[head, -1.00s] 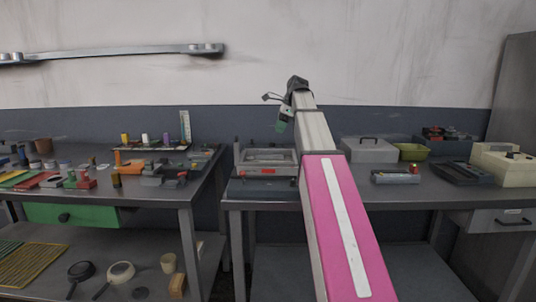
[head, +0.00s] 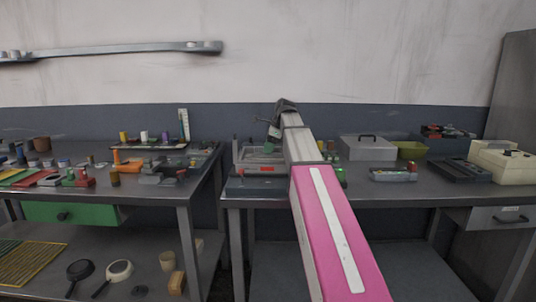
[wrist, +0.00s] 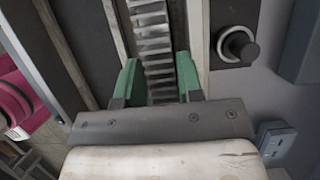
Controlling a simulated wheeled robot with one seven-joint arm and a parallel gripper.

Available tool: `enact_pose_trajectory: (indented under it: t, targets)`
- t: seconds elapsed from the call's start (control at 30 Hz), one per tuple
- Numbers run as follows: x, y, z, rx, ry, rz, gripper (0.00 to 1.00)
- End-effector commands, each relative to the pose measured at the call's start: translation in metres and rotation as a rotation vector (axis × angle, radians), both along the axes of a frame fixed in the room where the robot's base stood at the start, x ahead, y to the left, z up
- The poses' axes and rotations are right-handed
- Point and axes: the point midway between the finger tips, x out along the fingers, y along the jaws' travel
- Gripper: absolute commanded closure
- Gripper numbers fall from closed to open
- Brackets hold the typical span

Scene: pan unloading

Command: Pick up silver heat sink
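A silver finned strip, which looks like the heat sink (wrist: 152,38), shows in the wrist view. It runs away from the camera in a dark slot between pale rails. My gripper (wrist: 156,68) has two green fingers, spread apart on either side of the strip's line. The fingers do not visibly press on it, and I cannot tell how far above it they are. In the head view my gripper (head: 271,140) hangs low over the grey framed fixture (head: 246,160) on the right bench. The heat sink cannot be made out there.
A dark round knob (wrist: 240,46) stands right of the strip. The left bench (head: 150,197) is crowded; a gap separates the benches.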

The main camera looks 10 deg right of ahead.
Motion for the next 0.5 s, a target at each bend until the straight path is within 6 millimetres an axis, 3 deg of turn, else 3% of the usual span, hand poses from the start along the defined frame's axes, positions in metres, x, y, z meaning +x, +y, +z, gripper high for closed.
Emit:
enact_pose_trajectory:
  t: [0.5]
  targets:
    - [0.0000,-0.0004,-0.0019,0.000,-0.001,0.000,0.66]
